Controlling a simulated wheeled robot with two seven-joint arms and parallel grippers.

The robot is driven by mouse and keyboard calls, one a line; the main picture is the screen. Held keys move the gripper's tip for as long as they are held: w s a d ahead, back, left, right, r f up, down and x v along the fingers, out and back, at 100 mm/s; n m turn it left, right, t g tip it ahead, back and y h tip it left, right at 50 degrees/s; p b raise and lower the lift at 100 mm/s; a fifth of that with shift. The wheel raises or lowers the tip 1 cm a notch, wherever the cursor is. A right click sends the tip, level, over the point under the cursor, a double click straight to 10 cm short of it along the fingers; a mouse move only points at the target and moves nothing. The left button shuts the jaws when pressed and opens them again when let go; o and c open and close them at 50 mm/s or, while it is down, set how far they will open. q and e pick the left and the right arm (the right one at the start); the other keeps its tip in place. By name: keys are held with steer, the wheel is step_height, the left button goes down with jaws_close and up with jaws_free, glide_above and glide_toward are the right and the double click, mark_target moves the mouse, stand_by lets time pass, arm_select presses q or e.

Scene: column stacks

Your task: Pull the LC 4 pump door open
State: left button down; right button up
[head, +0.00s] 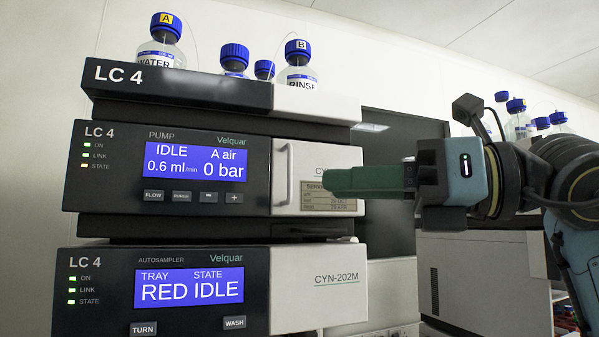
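The LC 4 pump module (105,185) is in the middle of the stack, with its screen reading IDLE, 0.6 ml/min and 0 bar. Its white door (325,160) is at the right of its front and looks shut. A vertical bar handle (283,175) is on the door's left side. My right gripper (326,183) comes in from the right, with green fingers in front of the door, to the right of the handle. The fingers overlap in this view, so their gap is hidden. They partly cover a service label (328,202). My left gripper is not in view.
The LC 4 autosampler (100,290) is below the pump. A top tray (180,90) holds several blue-capped bottles, including bottle A (162,40) and bottle B (297,65). Another stack with bottles (517,125) stands behind my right arm.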

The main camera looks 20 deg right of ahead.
mark_target(299, 171)
steer(key=d+r+m+t+h, duration=0.2)
steer(key=d+r+t+h, duration=0.1)
steer(key=d+t+h, duration=0.15)
steer(key=shift+g+y, duration=0.25)
steer(key=shift+g, duration=0.2)
steer(key=p+x, duration=0.3)
steer(key=x, duration=0.9)
steer(key=shift+w, duration=0.45)
jaws_close()
